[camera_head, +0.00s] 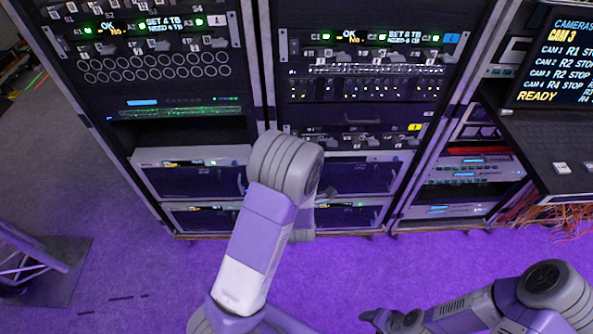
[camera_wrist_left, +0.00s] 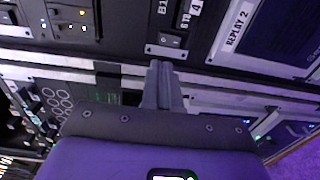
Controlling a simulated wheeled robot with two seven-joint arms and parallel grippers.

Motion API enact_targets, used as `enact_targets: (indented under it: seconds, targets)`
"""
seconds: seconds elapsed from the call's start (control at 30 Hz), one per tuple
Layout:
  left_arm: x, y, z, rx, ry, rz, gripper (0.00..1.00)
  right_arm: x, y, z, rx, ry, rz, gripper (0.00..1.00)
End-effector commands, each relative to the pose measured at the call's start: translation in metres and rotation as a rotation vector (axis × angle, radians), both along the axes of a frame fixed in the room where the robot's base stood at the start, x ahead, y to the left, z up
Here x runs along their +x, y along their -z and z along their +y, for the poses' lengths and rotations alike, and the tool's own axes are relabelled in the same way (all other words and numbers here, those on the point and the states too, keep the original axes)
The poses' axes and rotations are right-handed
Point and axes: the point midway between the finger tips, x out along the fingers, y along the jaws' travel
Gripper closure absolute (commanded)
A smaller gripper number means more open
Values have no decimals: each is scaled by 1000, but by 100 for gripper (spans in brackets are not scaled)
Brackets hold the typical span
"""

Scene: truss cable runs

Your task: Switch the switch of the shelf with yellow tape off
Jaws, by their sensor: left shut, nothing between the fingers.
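In the head view a short strip of yellow tape (camera_head: 415,127) marks the right end of a dark shelf panel (camera_head: 350,139) in the middle rack; a row of small controls runs along it, too small to read. No yellow tape shows in that view. My right gripper (camera_head: 372,318) seems to be low at the bottom edge, its jaws unclear.
A left rack (camera_head: 165,75) with several round ports stands beside the middle rack. A desk with a camera screen (camera_head: 552,60) is at the right, loose orange cables (camera_head: 550,218) below it. The purple floor before the racks is mostly clear.

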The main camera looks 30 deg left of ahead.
Motion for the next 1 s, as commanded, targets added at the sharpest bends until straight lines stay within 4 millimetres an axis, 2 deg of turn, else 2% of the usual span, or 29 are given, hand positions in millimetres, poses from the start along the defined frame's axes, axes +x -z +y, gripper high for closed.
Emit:
enact_targets:
  seconds: [0.1, 0.27, 0.83, 0.93, 1.0]
  targets:
    - [-15, -2, -9, -1, 1, 1, 100, 0, -1, 0, 0, 0, 1, 36]
    - [-24, -3, -14, 0, 0, 0, 100, 0, -2, 0, 0, 0, 1, 36]
    - [-25, -2, -15, 1, 1, 5, 100, 0, -2, 0, 0, 0, 1, 36]
    - [-25, 11, -16, 14, 16, 78, 100, 0, -4, 0, 0, 0, 1, 36]
    - [-27, 32, -21, 38, 52, 200, 100, 0, -8, 0, 0, 0, 1, 36]
